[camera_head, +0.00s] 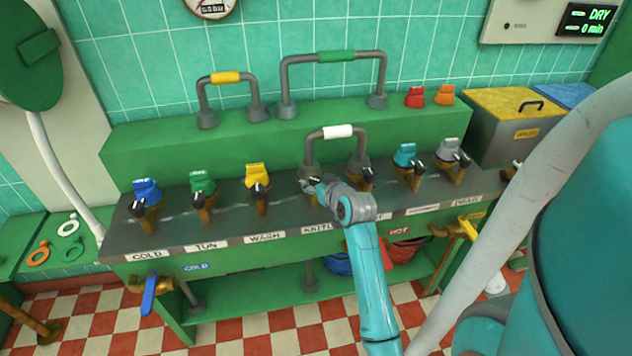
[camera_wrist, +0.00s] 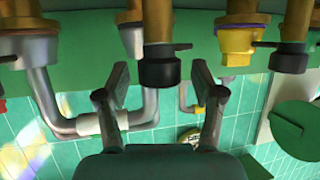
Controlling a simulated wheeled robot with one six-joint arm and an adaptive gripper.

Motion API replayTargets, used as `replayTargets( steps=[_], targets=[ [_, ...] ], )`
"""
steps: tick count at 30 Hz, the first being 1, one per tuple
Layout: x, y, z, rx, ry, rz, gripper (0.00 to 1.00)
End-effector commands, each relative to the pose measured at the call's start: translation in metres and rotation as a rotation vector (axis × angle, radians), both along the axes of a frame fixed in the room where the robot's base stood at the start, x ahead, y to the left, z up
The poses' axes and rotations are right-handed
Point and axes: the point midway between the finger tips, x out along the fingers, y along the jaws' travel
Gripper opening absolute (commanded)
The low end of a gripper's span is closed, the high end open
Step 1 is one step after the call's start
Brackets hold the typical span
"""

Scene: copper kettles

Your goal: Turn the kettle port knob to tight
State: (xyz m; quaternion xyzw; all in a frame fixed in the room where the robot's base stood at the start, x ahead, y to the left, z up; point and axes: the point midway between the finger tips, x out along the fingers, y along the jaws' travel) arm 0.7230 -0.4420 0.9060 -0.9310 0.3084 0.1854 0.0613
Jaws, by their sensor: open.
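A dark knob on a brass stem, above the partly hidden label that seems to read KETTLE (camera_head: 318,227), is mostly covered by my gripper (camera_head: 318,186) in the head view. In the wrist view, which looks upside down, the black knob (camera_wrist: 158,70) hangs from its brass stem with a small lever sticking out to the right. My gripper (camera_wrist: 160,72) is open there, one finger on each side of the knob in the picture. Gaps show on both sides, and no contact is visible. I cannot tell how deep the knob sits between the fingers, or read its setting.
The yellow WASH knob (camera_head: 257,178) stands to the left, and another dark knob (camera_head: 361,173) to the right. A grey pipe with a white grip (camera_head: 338,131) rises behind. Blue (camera_head: 146,190), green (camera_head: 202,184) and teal (camera_head: 405,156) knobs share the grey counter.

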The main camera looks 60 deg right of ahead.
Motion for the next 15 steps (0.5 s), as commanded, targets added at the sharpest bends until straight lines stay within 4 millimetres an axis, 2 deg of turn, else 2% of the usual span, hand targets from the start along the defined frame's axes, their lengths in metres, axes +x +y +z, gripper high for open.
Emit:
replayTargets(
  steps=[11,15],
  targets=[
    [0.0044,-0.0030,-0.0024,0.000,0.000,0.000,0.68],
    [0.0043,-0.0029,-0.0024,0.000,0.000,0.000,0.35]
  ],
)
